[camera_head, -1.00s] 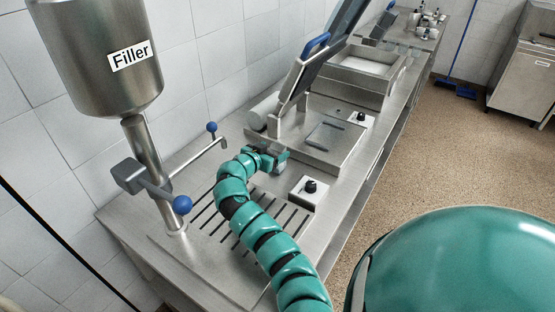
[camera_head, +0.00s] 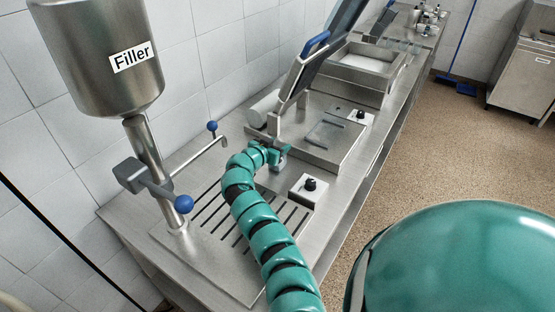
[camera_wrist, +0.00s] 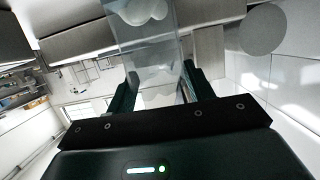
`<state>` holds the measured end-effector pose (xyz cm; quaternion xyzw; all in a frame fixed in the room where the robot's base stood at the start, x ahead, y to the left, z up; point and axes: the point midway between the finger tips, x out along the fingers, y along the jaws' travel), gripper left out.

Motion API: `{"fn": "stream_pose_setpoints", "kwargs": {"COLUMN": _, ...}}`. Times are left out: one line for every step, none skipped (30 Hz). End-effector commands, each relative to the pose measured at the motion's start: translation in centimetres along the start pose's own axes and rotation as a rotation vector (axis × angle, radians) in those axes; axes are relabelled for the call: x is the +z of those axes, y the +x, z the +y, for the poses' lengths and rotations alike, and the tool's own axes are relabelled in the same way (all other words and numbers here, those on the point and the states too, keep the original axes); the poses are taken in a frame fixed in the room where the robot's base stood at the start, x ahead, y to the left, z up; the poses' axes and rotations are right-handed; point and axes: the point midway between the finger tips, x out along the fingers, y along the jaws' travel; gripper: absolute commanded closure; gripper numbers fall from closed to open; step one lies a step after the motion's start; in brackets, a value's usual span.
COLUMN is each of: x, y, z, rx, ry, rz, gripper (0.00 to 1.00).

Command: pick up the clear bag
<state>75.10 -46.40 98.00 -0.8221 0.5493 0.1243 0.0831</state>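The clear bag (camera_wrist: 148,52) shows in the wrist view as a see-through sheet with whitish contents. It runs from the top edge down to between the two fingers of my gripper (camera_wrist: 160,92). The fingers stand apart, one on each side of it; whether they press on it I cannot tell. In the head view my gripper (camera_head: 275,156) is over the counter, beside the flat steel machine with the raised lid. A small pale grey shape shows just under it, too small to make out clearly.
The steel counter (camera_head: 330,205) carries the filler (camera_head: 100,62) at left, a slotted drain area (camera_head: 215,215), a control box with a black knob (camera_head: 308,188) and the machine with its raised lid (camera_head: 315,70).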

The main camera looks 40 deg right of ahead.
Motion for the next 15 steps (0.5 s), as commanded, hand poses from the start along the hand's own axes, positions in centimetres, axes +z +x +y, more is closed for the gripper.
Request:
{"fn": "stream_pose_setpoints", "kwargs": {"x": 0.00, "y": 0.00, "z": 0.00, "rx": 0.000, "ry": 0.000, "rz": 0.000, "gripper": 0.63}}
{"fn": "stream_pose_setpoints", "kwargs": {"x": 0.00, "y": 0.00, "z": 0.00, "rx": 0.000, "ry": 0.000, "rz": 0.000, "gripper": 0.69}}
{"fn": "stream_pose_setpoints", "kwargs": {"x": 0.00, "y": 0.00, "z": 0.00, "rx": 0.000, "ry": 0.000, "rz": 0.000, "gripper": 0.77}}
{"fn": "stream_pose_setpoints", "kwargs": {"x": 0.00, "y": 0.00, "z": 0.00, "rx": 0.000, "ry": 0.000, "rz": 0.000, "gripper": 0.83}}
{"fn": "stream_pose_setpoints", "kwargs": {"x": -0.01, "y": 0.00, "z": 0.00, "rx": 0.000, "ry": 0.000, "rz": 0.000, "gripper": 0.83}}
{"fn": "stream_pose_setpoints", "kwargs": {"x": -0.02, "y": 0.00, "z": 0.01, "rx": 0.000, "ry": 0.000, "rz": 0.000, "gripper": 0.83}}
{"fn": "stream_pose_setpoints", "kwargs": {"x": -0.02, "y": 0.00, "z": 0.01, "rx": 0.000, "ry": 0.000, "rz": 0.000, "gripper": 0.83}}
{"fn": "stream_pose_setpoints", "kwargs": {"x": -0.02, "y": 0.00, "z": 0.01, "rx": 0.000, "ry": 0.000, "rz": 0.000, "gripper": 0.83}}
{"fn": "stream_pose_setpoints", "kwargs": {"x": -0.02, "y": 0.00, "z": 0.01, "rx": 0.000, "ry": 0.000, "rz": 0.000, "gripper": 0.83}}
{"fn": "stream_pose_setpoints", "kwargs": {"x": -0.02, "y": 0.00, "z": 0.01, "rx": 0.000, "ry": 0.000, "rz": 0.000, "gripper": 0.83}}
{"fn": "stream_pose_setpoints", "kwargs": {"x": -0.03, "y": 0.00, "z": 0.00, "rx": 0.000, "ry": 0.000, "rz": 0.000, "gripper": 0.83}}
{"fn": "stream_pose_setpoints", "kwargs": {"x": -0.05, "y": 0.00, "z": 0.01, "rx": 0.000, "ry": 0.000, "rz": 0.000, "gripper": 0.83}}
{"fn": "stream_pose_setpoints", "kwargs": {"x": -0.08, "y": -0.01, "z": 0.00, "rx": 0.000, "ry": 0.001, "rz": 0.000, "gripper": 0.83}}
{"fn": "stream_pose_setpoints", "kwargs": {"x": -0.12, "y": -0.02, "z": 0.00, "rx": 0.000, "ry": 0.001, "rz": 0.001, "gripper": 0.83}}
{"fn": "stream_pose_setpoints", "kwargs": {"x": -0.20, "y": -0.03, "z": -0.01, "rx": 0.000, "ry": 0.001, "rz": 0.001, "gripper": 0.83}}
